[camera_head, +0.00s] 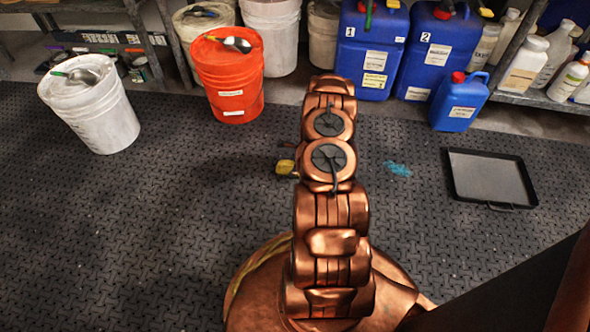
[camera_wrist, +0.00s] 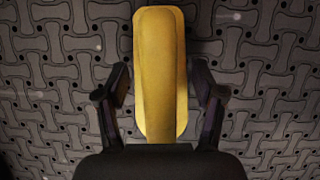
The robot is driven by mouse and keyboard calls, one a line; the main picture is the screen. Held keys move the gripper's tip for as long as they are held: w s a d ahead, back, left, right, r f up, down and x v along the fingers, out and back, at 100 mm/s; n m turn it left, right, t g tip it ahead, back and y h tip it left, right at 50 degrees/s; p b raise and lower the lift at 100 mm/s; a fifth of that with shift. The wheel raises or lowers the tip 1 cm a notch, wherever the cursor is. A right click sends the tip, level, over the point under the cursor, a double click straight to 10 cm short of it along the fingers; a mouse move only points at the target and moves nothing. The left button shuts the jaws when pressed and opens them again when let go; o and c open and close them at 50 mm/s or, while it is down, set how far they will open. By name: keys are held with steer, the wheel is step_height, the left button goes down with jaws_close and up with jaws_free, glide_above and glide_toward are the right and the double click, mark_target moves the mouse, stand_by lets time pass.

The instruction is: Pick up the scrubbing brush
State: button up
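A long yellow object with rounded ends, apparently the scrubbing brush (camera_wrist: 160,75), lies lengthwise in the middle of the wrist view. Its bristles do not show. In the head view a small part of the yellow object (camera_head: 285,167) shows left of my arm; the rest is hidden behind the arm. My gripper (camera_wrist: 160,88) is open, with one dark finger on each side of the brush. A narrow gap shows between each finger and the brush. I cannot tell how high the fingers are above the floor.
A white bucket (camera_head: 92,115) and an orange bucket (camera_head: 229,80) stand at the left. Blue jugs (camera_head: 370,55) line the back. A black tray (camera_head: 467,180) lies at the right, near a blue-green patch (camera_head: 397,169). The dark floor (camera_head: 150,220) at the left is clear.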

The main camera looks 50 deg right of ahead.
steer(key=c, duration=0.8)
steer(key=shift+c, duration=0.2)
steer(key=shift+r, duration=0.25)
step_height(320, 180, up, 3)
steer(key=shift+w+r+p, duration=0.1)
steer(key=shift+r+p, duration=0.05)
steer(key=shift+p, duration=1.05)
steer(key=s+a+p, duration=0.1)
steer(key=s+a, duration=0.2)
steer(key=s, duration=0.4)
steer(key=s+a+r+p, duration=0.1)
steer(key=s+a+p, duration=0.1)
steer(key=s+a, duration=0.2)
steer(key=s, duration=0.3)
steer(key=shift+a+p, duration=0.3)
steer(key=shift+s+r, duration=0.1)
